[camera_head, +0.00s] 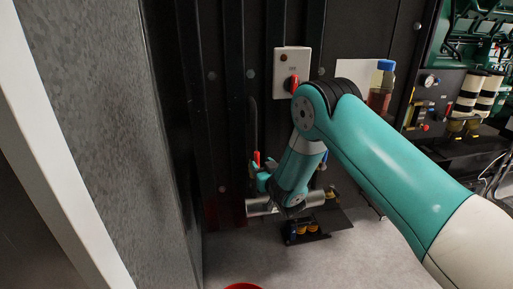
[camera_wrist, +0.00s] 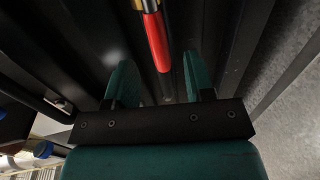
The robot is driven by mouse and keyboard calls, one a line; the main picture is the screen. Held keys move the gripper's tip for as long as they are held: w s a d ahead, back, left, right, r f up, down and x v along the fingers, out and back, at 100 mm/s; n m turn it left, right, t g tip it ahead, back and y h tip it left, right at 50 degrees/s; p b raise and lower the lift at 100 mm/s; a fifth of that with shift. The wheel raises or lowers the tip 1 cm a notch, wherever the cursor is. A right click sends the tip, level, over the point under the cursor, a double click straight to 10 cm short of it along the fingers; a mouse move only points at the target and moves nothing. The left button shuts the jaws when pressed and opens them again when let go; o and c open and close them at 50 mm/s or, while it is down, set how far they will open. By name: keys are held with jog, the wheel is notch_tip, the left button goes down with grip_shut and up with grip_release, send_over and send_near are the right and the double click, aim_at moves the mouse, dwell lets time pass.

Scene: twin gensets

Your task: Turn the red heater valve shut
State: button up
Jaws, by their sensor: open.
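The red valve handle (camera_wrist: 157,42) is a slim red lever with a metal and yellowish part at its upper end in the wrist view. It runs down between the two teal fingers of my gripper (camera_wrist: 158,64), with visible space on both sides. In the head view the red handle (camera_head: 256,158) shows small against the dark wall, just above my gripper (camera_head: 262,174). My gripper is open and holds nothing. Whether a finger touches the handle cannot be told. The valve body is not clear behind the arm.
A grey switch box (camera_head: 291,62) with a red knob is on the dark ribbed wall above. A blue-capped bottle (camera_head: 381,88) and striped pipes (camera_head: 470,95) are to the right. A grey panel (camera_head: 110,120) stands close on the left. Grey floor (camera_head: 300,262) is below.

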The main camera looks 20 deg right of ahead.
aim_at(258, 161)
jog(key=w+p, duration=0.1)
jog(key=p, duration=0.2)
jog(key=shift+w+r, duration=0.25)
jog(key=shift+w, duration=0.15)
jog(key=shift+w+a+f, duration=0.15)
jog(key=shift+w, duration=0.5)
jog(key=shift+w+a+f, duration=0.1)
jog(key=shift+w+a, duration=0.05)
jog(key=shift+w, duration=0.5)
grip_shut()
